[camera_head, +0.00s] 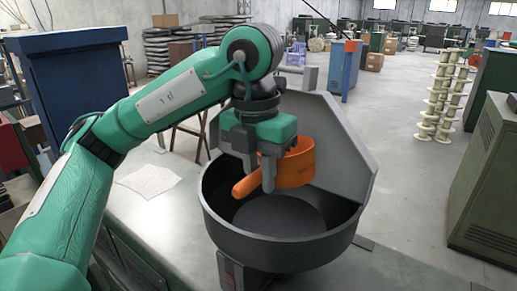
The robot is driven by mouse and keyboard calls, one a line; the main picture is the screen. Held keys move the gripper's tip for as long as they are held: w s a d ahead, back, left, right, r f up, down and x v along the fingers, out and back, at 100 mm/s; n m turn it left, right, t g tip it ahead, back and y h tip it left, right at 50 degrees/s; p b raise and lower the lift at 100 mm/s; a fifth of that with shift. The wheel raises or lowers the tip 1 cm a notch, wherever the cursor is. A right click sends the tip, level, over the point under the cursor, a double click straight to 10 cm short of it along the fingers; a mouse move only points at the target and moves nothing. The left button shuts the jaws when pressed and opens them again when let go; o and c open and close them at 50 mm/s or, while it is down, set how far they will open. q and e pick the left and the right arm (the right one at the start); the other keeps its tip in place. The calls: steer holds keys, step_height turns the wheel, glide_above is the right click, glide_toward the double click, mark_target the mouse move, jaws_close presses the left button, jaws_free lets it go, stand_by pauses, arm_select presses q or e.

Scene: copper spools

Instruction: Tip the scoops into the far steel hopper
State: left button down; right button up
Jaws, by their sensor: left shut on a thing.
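An orange scoop (298,166) with a round cup and a thick handle shows near the middle of the head view. My left gripper (260,173) points down and is shut on the scoop, at the handle near the cup. It holds the scoop over the mouth of a dark round steel hopper (283,254), apart from the bottom. The cup's inside is hidden, so I cannot tell what it contains. The hopper's floor shows as a dark grey disc with no loose pieces visible on it. My right gripper is not in view.
A tall grey guard plate (345,150) rises behind the hopper. A white sheet (148,180) lies on the grey surface to its left. A blue cabinet (70,75) stands behind my left arm. Cream spools (436,100) are stacked at right, near a green cabinet (488,190).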

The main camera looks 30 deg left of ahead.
arm_select(q)
steer(key=shift+a+f+y, duration=0.1)
steer(key=shift+y, duration=0.3)
steer(key=shift+a+f+y, duration=0.15)
steer(key=shift+f+y, duration=0.2)
steer(key=shift+y, duration=0.25)
steer(key=shift+f+y, duration=0.15)
steer(key=shift+y, duration=0.35)
steer(key=shift+v, duration=1.2)
steer(key=shift+a+r, duration=0.15)
steer(key=shift+r, duration=0.85)
